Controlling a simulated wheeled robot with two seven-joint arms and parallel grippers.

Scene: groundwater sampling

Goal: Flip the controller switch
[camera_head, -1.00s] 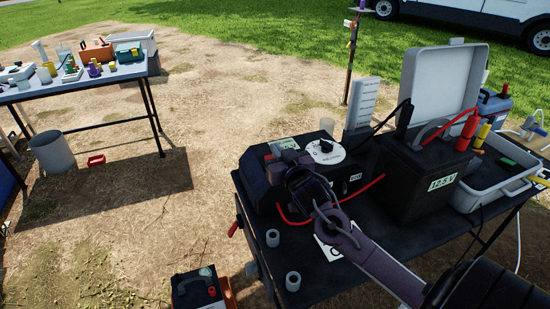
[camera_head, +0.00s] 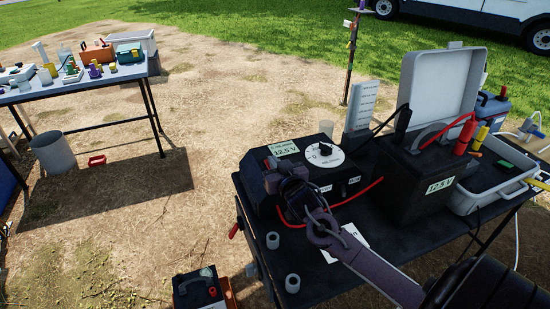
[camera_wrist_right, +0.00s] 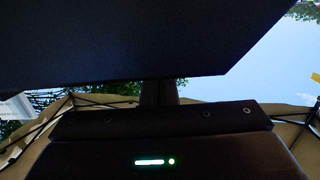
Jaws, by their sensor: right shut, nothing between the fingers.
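The controller (camera_head: 312,176) is a black box on the dark table at the right in the head view. Its sloped top carries a green-white display reading 12.5 V (camera_head: 284,149) and a round white dial (camera_head: 325,155) with a black knob. Small pale labels show on its front face. My right gripper (camera_head: 271,174) is shut and empty at the controller's left front; I cannot tell whether it touches the box. It covers part of the front, and I cannot make out the switch. My left gripper is not in view.
A black battery (camera_head: 437,185) labelled 12.5 V stands right of the controller, with red and black cables. A grey tray (camera_head: 476,197) lies beyond it. Two small grey cups (camera_head: 292,282) stand at the table's front left. A red cable loops before the controller.

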